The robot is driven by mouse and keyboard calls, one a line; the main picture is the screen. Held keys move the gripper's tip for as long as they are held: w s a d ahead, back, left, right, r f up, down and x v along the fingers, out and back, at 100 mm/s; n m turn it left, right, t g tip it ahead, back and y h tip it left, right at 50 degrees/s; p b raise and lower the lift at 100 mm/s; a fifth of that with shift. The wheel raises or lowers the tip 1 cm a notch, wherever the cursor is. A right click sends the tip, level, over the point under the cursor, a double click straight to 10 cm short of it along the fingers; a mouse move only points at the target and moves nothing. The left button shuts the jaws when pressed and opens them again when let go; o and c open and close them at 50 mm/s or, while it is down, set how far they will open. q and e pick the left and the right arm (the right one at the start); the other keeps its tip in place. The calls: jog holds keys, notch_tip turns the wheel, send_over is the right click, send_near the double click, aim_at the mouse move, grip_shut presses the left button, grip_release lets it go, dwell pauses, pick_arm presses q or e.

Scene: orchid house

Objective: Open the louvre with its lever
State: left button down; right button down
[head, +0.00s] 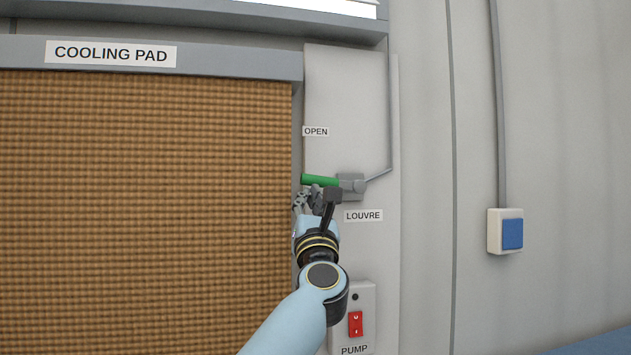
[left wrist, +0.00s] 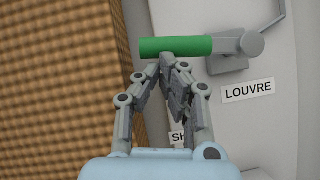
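The louvre lever has a green handle (head: 320,180) that lies about level, pointing left from its grey pivot (head: 351,186). The handle also shows in the left wrist view (left wrist: 176,47). An OPEN label (head: 315,131) is above the handle, and a LOUVRE label (head: 363,216) is below the pivot. My left gripper (head: 318,196) is just below the handle. In the left wrist view its fingertips (left wrist: 168,62) come together at the handle's lower edge, with nothing seen between them; I cannot tell whether they touch it. A label starting "SH" (left wrist: 176,137) is partly hidden behind the fingers. My right gripper is out of view.
The brown cooling pad (head: 145,200) fills the left side. A red pump switch (head: 355,324) is below the lever, beside my left arm. A grey rod (head: 392,110) runs up from the pivot. A blue-faced wall box (head: 511,233) is at right, with bare wall between.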

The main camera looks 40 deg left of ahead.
aim_at(309, 178)
pick_arm(q)
notch_tip(309, 178, up, 4)
jog(key=m+t+h+p, duration=0.1)
jog(key=m+h+p, duration=0.1)
jog(key=m+p, duration=0.1)
jog(key=m+t+h+p, duration=0.1)
jog(key=m+h+p, duration=0.1)
jog(key=m+p, duration=0.1)
jog(key=shift+s+p, duration=0.1)
jog(key=shift+p, duration=0.45)
jog(key=shift+r+p, duration=0.35)
jog(key=shift+p, duration=0.55)
jog(key=shift+d+f, duration=0.1)
jog(key=shift+f, duration=0.05)
jog(key=v, duration=1.1)
jog(key=shift+s, duration=0.3)
jog(key=shift+d+f+m+h, duration=0.1)
jog(key=shift+m+h, duration=0.2)
